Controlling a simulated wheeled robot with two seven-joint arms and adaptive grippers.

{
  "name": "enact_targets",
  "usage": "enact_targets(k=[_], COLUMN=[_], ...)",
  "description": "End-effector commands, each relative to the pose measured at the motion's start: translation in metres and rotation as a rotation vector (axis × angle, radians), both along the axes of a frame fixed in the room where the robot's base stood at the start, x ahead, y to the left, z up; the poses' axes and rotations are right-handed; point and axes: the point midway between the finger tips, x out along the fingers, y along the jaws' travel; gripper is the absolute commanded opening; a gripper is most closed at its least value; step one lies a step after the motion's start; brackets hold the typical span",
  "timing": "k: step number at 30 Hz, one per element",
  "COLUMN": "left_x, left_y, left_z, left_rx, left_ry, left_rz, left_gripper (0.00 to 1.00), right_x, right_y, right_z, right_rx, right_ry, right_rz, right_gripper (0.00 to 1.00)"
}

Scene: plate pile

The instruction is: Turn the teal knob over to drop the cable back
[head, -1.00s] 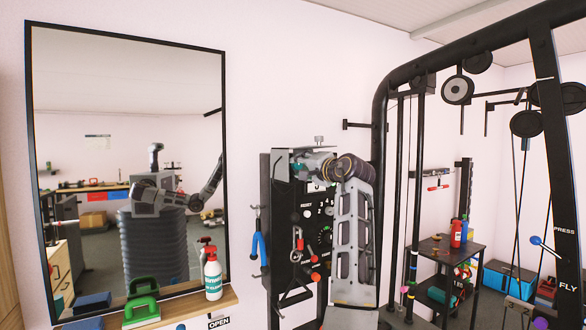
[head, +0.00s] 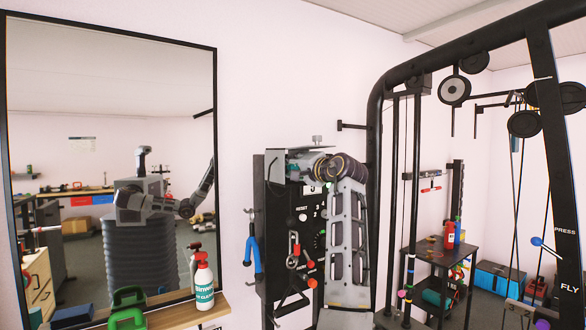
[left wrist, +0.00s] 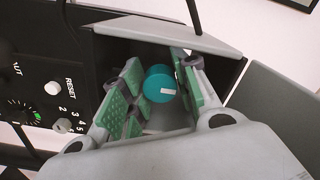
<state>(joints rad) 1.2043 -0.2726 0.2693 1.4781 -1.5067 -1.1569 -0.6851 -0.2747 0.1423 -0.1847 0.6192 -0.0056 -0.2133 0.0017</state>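The teal knob (left wrist: 160,84), round with a white mark on its face pointing right, shows in the left wrist view. It sits in a recess at the top of the black control panel (left wrist: 70,75). My left gripper (left wrist: 158,92) is open, with its green-padded fingers on either side of the knob. A gap shows on the knob's left; on the right the finger is close, and I cannot tell if it touches. In the head view my left gripper (head: 298,168) is at the top of the panel (head: 283,225), and the knob is hidden. My right gripper is out of view.
A grey hood (head: 300,150) covers the panel's top. Blue-handled (head: 253,250) and red-handled tools hang on the panel. A mirror (head: 212,130), a shelf with a spray bottle (head: 203,280), and a black cable-machine frame (head: 375,120) stand around it. A black side table (head: 440,250) is further right.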

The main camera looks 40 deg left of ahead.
Motion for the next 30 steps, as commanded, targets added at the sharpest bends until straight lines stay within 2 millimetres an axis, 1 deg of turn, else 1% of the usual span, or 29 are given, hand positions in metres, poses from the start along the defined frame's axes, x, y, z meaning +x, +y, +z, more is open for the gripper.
enact_targets(k=[1,5,17,26,30], left_x=[0.000,0.000,0.000,0.000,0.000], left_y=[0.000,0.000,0.000,0.001,0.001], left_z=[0.000,0.000,0.000,0.001,0.001], left_rx=[0.000,0.000,0.012,0.055,0.083], left_ry=[0.000,0.000,0.033,0.138,0.207], left_rz=[0.000,0.000,0.000,0.002,0.001], left_gripper=[0.19,0.02,0.02,0.02,0.02], right_x=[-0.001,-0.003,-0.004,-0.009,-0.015], right_y=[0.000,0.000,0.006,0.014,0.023], right_z=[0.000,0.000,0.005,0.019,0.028], right_rx=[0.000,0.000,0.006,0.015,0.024], right_ry=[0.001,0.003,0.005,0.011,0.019], right_rz=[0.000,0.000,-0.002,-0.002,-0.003], right_gripper=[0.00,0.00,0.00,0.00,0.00])
